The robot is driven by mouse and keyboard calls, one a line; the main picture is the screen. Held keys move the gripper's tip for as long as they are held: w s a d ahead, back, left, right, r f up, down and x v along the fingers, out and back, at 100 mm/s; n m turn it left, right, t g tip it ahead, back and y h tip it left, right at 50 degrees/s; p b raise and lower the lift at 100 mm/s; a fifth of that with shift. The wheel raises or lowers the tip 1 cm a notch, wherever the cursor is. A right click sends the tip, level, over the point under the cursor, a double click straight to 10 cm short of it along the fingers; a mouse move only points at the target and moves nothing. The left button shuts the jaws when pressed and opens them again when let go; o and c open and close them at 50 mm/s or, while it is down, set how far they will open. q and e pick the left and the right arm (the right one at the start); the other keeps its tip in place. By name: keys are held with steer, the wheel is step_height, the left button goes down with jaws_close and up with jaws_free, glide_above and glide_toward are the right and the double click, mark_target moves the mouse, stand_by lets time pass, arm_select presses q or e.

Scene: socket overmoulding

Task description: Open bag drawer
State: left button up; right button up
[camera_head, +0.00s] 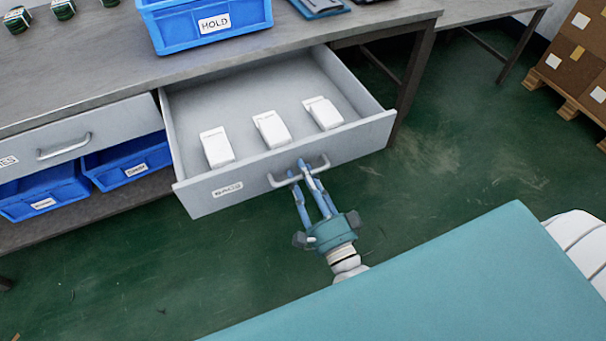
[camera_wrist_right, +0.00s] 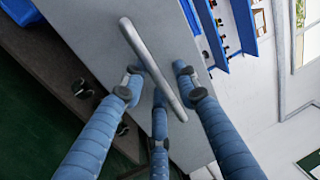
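The bag drawer (camera_head: 228,189) is a grey drawer under the workbench, pulled well out in the head view. Several white bags, one of them at the left (camera_head: 217,147), lie in a row inside it. Its bar handle (camera_head: 283,180) is on the front panel and also shows in the right wrist view (camera_wrist_right: 148,58). My right gripper (camera_head: 297,170) is at the handle, with its blue fingers on both sides of the bar. In the wrist view the fingertips (camera_wrist_right: 157,82) stand apart, with small gaps beside the bar. My left gripper is not in view.
A blue bin labelled MOLD (camera_head: 205,27) stands on the workbench (camera_head: 95,62) above the drawer. A second drawer (camera_head: 70,140) at left is closed, with blue bins (camera_head: 125,162) below. Cardboard boxes (camera_head: 577,50) stand at the far right. The green floor (camera_head: 450,140) right of the drawer is clear.

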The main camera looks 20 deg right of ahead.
steer(key=s+f, duration=0.2)
steer(key=s, duration=0.9)
steer(key=shift+s+d+f, duration=0.2)
steer(key=shift+s, duration=0.2)
